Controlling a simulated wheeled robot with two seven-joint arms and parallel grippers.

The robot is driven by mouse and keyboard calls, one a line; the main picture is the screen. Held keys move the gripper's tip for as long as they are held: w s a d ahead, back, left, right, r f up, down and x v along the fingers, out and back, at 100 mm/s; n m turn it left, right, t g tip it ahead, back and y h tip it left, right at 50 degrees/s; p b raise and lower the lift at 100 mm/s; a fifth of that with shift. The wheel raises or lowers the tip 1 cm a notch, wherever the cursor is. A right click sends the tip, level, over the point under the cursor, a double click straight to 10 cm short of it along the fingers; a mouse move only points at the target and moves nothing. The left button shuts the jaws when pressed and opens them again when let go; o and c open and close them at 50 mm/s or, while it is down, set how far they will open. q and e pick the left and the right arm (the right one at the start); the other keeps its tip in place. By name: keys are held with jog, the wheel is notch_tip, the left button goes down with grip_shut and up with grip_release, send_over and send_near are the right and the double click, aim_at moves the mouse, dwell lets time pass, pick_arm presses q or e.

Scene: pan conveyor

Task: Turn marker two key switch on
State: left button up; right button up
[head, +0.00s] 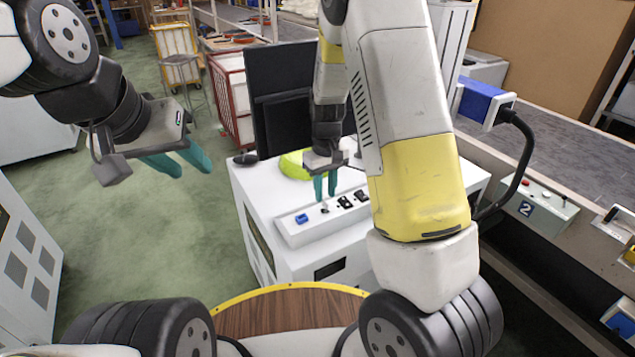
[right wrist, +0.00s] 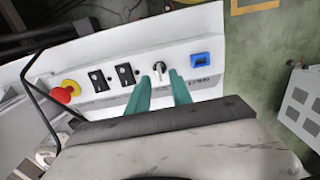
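A white control panel (head: 300,232) on a white cabinet carries a key switch (head: 324,208). In the right wrist view the key switch (right wrist: 159,70) is a small silver and black knob. My right gripper (head: 325,195) points down over the panel. In the right wrist view its teal fingers (right wrist: 160,77) are parted, with the switch showing between and just beyond their tips. I cannot tell whether they touch it. A grey box labelled "2" (head: 527,208) stands by the conveyor at right. My left gripper (head: 192,172) is open and empty over the floor at left.
The panel also has a blue part (right wrist: 201,60), two black switches (right wrist: 97,80) and a red emergency button (right wrist: 66,92). A black monitor (head: 280,90) and a lime-green object (head: 293,165) are on the cabinet. The conveyor (head: 560,150) runs along the right.

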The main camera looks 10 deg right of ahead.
aim_at(325, 206)
jog(key=shift+f, duration=1.55)
grip_shut()
